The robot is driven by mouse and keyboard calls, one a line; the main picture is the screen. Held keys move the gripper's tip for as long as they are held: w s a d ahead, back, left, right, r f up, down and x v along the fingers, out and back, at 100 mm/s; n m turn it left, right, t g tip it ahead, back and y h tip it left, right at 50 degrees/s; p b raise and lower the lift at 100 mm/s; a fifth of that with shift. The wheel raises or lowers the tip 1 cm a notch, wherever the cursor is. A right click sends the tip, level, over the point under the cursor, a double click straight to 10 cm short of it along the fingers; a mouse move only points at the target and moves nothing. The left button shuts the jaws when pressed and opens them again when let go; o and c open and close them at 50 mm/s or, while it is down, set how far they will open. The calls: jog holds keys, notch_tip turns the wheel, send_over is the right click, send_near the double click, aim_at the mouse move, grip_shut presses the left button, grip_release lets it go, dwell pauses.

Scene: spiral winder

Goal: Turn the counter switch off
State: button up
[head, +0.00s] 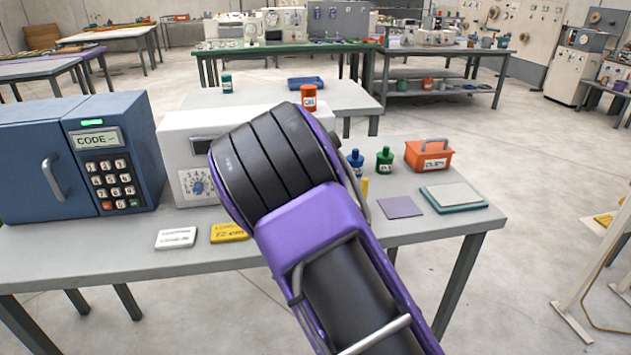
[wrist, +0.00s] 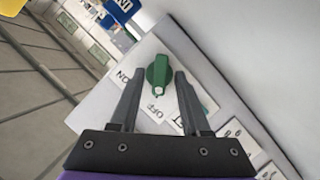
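The counter switch appears to be the green knob (wrist: 159,70) on a white panel (wrist: 97,113) in the wrist view. An ON label (wrist: 122,77) lies to its left and an OFF label (wrist: 156,113) below it. A small pale mark shows at the knob's lower end, on the side of the OFF label. My gripper (wrist: 159,78) is open, with one finger on each side of the knob; I cannot tell whether either finger touches it. In the head view my arm hides the gripper and the switch.
In the head view a white machine (head: 180,133) with a dial stands behind my arm, beside a blue keypad box (head: 60,150). Bottles (head: 384,160) and an orange box (head: 428,155) stand to the right. White and yellow plates (head: 176,239) lie near the table's front edge.

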jog(key=shift+s+r, duration=0.1)
jog(key=shift+s, duration=0.05)
jog(key=p+v, duration=0.2)
jog(key=v, duration=1.5)
jog(key=shift+p, duration=0.3)
